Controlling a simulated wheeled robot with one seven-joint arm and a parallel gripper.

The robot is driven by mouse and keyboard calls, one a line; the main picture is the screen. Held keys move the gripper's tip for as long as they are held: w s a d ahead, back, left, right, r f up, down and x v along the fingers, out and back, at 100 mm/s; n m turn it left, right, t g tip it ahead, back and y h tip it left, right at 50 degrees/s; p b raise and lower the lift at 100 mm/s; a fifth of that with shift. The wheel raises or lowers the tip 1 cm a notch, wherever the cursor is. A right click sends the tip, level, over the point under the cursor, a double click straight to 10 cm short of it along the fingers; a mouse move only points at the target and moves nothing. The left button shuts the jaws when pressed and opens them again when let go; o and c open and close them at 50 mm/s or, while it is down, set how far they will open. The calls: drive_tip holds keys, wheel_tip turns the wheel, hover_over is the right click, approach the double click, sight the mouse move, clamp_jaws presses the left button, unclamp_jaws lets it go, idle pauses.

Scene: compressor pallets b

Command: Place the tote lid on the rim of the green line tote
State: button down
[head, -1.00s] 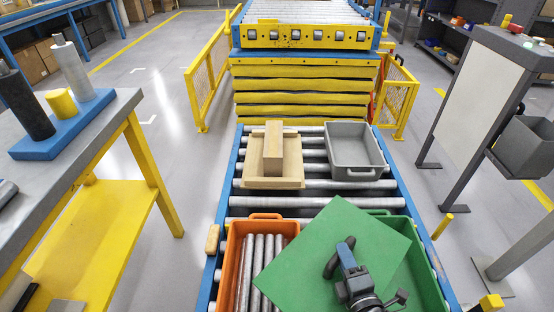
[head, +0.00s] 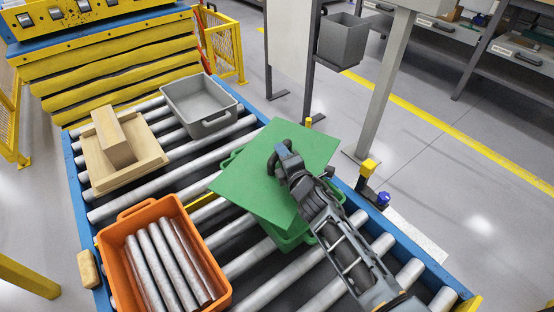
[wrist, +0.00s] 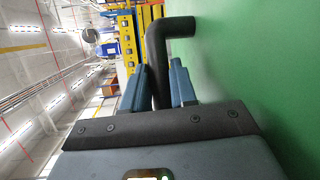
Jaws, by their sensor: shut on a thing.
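The tote lid (head: 262,185) is a flat green panel with a dark bent handle (wrist: 160,62). My gripper (head: 287,163) is shut on that handle; the wrist view shows the fingers (wrist: 158,88) on either side of it. The green line tote (head: 290,241) stands on the roller conveyor under the lid. The lid covers most of the tote and looks turned relative to it. Parts of the tote's rim and handle show past the lid's edges. Whether the lid touches the rim cannot be told.
An orange tote (head: 126,258) with several metal bars stands left of the green tote. Behind are a wooden tray (head: 95,172) with a wooden block (head: 113,138) and an empty grey tote (head: 168,92).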

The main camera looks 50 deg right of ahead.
wheel_tip(320, 180, down, 6)
drive_tip(key=b, duration=0.5)
drive_tip(key=shift+b, duration=0.3)
drive_tip(key=shift+f+b, duration=0.6)
drive_tip(key=shift+f, duration=0.05)
drive_tip(key=c, duration=0.8)
unclamp_jaws()
drive_tip(key=shift+s+a, duration=0.1)
drive_tip(key=shift+p+v, duration=0.4)
drive_tip(key=shift+v, duration=3.4)
